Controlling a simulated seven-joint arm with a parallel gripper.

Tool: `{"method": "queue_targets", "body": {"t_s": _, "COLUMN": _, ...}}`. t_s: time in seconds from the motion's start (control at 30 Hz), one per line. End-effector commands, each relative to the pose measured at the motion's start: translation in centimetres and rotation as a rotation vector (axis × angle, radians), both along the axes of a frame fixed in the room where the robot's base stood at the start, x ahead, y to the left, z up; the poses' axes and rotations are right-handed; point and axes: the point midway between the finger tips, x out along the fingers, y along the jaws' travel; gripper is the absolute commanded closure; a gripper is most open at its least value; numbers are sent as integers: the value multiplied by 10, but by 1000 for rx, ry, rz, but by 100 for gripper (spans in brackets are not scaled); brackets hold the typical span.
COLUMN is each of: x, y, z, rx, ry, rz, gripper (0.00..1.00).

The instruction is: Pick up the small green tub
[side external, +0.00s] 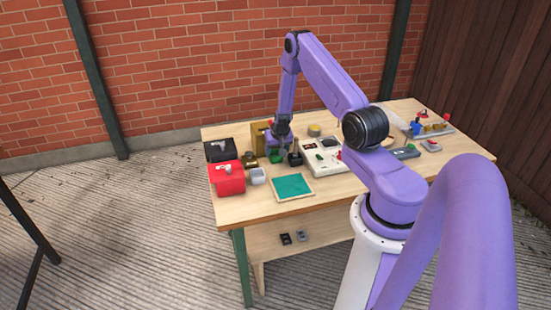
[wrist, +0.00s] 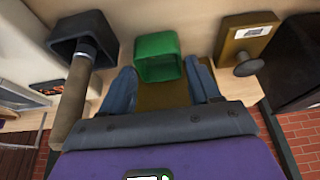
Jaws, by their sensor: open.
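The small green tub (wrist: 158,57) shows in the wrist view at the upper middle, just beyond and between my two blue-grey fingers. My gripper (wrist: 165,72) is open, with one finger to each side of the tub's near end. It does not look closed on the tub. In the side view my gripper (side external: 277,142) points down over the left part of the table, and the green tub (side external: 276,157) shows just below it, partly hidden.
A dark square holder with a thick handle (wrist: 72,100) stands left of the tub; a brass-coloured block with a knob (wrist: 247,40) is to its right. A tan box (side external: 260,138) stands close behind. A red box (side external: 229,179), white cup (side external: 257,177) and teal board (side external: 293,187) lie nearer the front.

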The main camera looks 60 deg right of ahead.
Motion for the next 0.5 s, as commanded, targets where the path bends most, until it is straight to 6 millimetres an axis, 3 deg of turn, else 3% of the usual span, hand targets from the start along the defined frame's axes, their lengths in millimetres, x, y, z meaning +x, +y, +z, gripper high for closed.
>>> {"method": "queue_targets", "body": {"t_s": 0.13, "x": 3, "y": -4, "z": -12, "rx": 1, "ry": 0, "rz": -1, "gripper": 38}}
{"method": "queue_targets", "body": {"t_s": 0.43, "x": 4, "y": -5, "z": -15, "rx": 1, "ry": 0, "rz": -1, "gripper": 38}}
{"method": "queue_targets", "body": {"t_s": 0.47, "x": 4, "y": -5, "z": -15, "rx": 1, "ry": 0, "rz": -1, "gripper": 45}}
{"method": "queue_targets", "body": {"t_s": 0.5, "x": 4, "y": -5, "z": -15, "rx": 1, "ry": 0, "rz": -1, "gripper": 58}}
